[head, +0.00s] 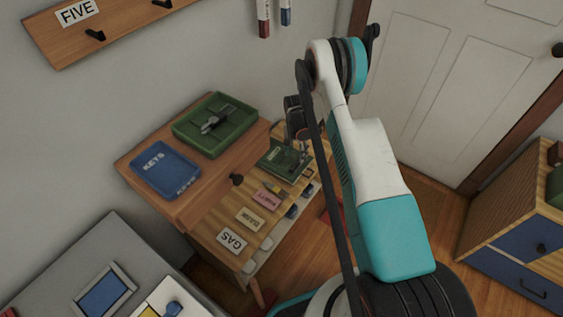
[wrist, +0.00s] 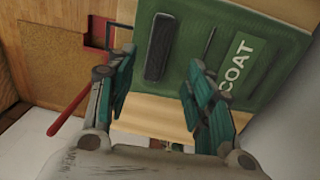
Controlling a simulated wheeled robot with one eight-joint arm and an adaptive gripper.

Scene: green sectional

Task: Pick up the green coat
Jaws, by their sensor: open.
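The green coat item (head: 277,163) is a flat, dark green piece lying on the wooden desk shelf, just beyond several labelled cards. I see nothing held, and I cannot tell whether the fingers touch the green piece.
A green tray (head: 240,122) and a blue KEYS tray (head: 165,168) sit on the upper desk top. A row of labelled cards, including GAS (head: 232,241), lies along the lower shelf. A red rod (wrist: 70,113) shows left of my gripper. A white door (head: 440,95) stands behind.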

